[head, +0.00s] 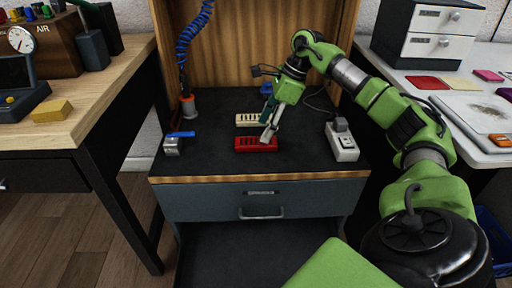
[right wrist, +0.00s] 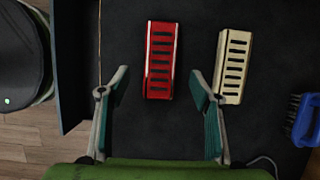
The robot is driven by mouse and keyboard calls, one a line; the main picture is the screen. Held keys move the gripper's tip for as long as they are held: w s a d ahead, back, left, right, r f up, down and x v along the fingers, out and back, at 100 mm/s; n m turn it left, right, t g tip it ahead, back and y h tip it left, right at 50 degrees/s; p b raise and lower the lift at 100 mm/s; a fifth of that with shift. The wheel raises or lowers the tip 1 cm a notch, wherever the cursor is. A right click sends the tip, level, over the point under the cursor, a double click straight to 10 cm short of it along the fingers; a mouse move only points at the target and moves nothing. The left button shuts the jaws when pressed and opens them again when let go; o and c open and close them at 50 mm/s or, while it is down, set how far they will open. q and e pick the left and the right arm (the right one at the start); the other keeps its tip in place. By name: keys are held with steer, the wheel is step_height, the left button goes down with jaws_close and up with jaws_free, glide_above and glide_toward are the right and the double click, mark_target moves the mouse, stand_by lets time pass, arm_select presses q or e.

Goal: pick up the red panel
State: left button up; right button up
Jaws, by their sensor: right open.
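The red panel (head: 256,144) is a slotted bar lying flat on the black bench top in the head view. In the right wrist view the red panel (right wrist: 161,60) lies ahead of my fingertips, in line with the gap between them. My right gripper (head: 268,138) is open and empty, over the panel's right part in the head view; the right wrist view shows its two fingers (right wrist: 158,82) spread wide. A cream slotted panel (head: 250,119) lies just behind the red one; it also shows in the right wrist view (right wrist: 233,66). My left gripper is not in view.
The bench's front edge (head: 260,177) is bare.

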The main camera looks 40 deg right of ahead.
mark_target(256, 141)
steer(key=b+x, duration=0.3)
steer(key=x, duration=0.2)
steer(key=shift+w+f, duration=0.1)
steer(key=shift+f, duration=0.1)
steer(key=shift+a, duration=0.1)
steer(key=shift+c, duration=0.3)
steer(key=shift+r, duration=0.1)
steer(key=c, duration=1.2)
